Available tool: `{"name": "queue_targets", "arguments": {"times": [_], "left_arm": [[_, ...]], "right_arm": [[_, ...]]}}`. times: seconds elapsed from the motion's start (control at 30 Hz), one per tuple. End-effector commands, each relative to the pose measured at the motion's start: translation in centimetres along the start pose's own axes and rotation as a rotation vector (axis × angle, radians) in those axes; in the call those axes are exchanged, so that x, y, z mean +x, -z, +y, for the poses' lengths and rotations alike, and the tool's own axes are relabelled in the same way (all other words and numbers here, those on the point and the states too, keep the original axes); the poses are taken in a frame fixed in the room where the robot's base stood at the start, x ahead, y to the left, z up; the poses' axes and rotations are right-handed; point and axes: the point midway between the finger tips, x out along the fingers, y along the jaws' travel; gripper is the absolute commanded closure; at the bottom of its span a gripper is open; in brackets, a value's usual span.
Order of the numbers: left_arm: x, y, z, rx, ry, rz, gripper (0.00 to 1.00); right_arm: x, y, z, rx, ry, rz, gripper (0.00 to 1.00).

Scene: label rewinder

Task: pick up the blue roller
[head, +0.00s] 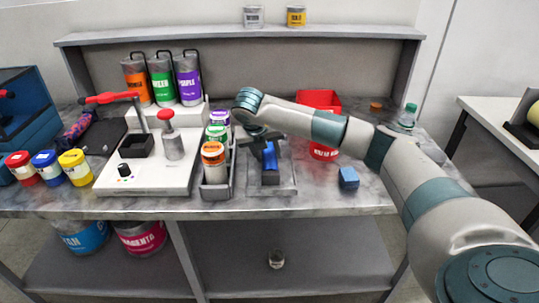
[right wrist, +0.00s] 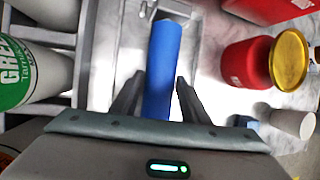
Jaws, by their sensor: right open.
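My right gripper (head: 262,143) is directly over the roller, pointing down. Its two dark fingers (right wrist: 158,90) are open, one on each side of the roller, with a visible gap on the right. The roller's near end is hidden by the gripper body. My left gripper is not in view.
A holder with green, purple and orange-labelled jars (head: 212,155) stands close on the left. A red bin (head: 318,100), a red can (head: 323,151) and a small blue block (head: 348,178) are on the right. The front right tabletop is clear.

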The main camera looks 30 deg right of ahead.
Motion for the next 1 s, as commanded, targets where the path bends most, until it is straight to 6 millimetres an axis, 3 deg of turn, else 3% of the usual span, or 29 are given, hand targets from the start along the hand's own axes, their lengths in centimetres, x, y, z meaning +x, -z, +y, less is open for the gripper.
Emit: {"name": "queue_targets", "arguments": {"times": [0.57,0.73,1.0], "left_arm": [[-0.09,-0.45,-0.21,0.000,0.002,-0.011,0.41],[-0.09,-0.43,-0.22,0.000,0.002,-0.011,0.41],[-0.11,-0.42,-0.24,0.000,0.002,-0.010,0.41]], "right_arm": [[0.46,0.01,0.00,0.000,0.000,-0.001,0.59],[0.45,0.01,0.00,0.000,0.000,-0.001,0.97],[0.31,-0.13,-0.02,0.001,-0.001,-0.004,1.00]]}}
